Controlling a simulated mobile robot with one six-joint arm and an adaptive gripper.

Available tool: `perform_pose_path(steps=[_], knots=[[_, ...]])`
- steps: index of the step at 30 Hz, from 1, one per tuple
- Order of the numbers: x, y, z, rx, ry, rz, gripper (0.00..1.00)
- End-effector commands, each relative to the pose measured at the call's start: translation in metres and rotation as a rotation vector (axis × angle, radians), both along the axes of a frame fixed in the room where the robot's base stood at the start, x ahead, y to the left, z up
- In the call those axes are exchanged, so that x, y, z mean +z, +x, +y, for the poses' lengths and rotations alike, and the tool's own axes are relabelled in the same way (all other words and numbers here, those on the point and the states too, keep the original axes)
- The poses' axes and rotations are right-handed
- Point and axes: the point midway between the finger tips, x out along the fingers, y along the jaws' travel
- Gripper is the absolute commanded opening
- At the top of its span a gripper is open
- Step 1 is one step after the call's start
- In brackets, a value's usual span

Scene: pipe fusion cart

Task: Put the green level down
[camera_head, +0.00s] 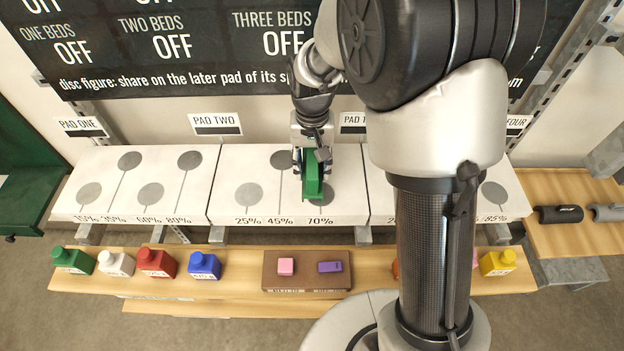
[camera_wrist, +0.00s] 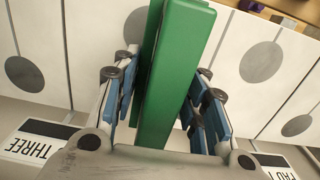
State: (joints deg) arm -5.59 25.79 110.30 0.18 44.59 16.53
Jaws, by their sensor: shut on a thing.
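The green level (camera_head: 313,182) is a long green bar held over the white slab of pad two (camera_head: 228,176), near the grey discs above the 45% and 70% marks. My gripper (camera_head: 312,152) is shut on it from above. In the wrist view the green level (camera_wrist: 172,75) runs between the blue finger pads of my gripper (camera_wrist: 168,105). The level covers part of the slab beneath it. I cannot tell whether its lower end touches the slab.
White slabs with grey discs extend left to pad one (camera_head: 98,185). In front, a wooden shelf (camera_head: 235,281) holds several coloured bottles and a brown tray (camera_head: 307,283) with a pink block (camera_head: 286,266) and a purple block (camera_head: 330,267). My arm hides much of the right side.

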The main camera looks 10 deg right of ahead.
Motion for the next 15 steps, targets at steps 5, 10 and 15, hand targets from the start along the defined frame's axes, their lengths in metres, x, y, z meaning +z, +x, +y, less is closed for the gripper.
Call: perform_pose_path(steps=[5,10,15], knots=[[-0.012,0.000,0.000,0.000,0.000,0.001,0.07],[-0.039,-0.001,0.000,0.000,-0.001,0.002,0.07],[-0.048,0.000,0.000,0.000,0.000,-0.001,0.07]])
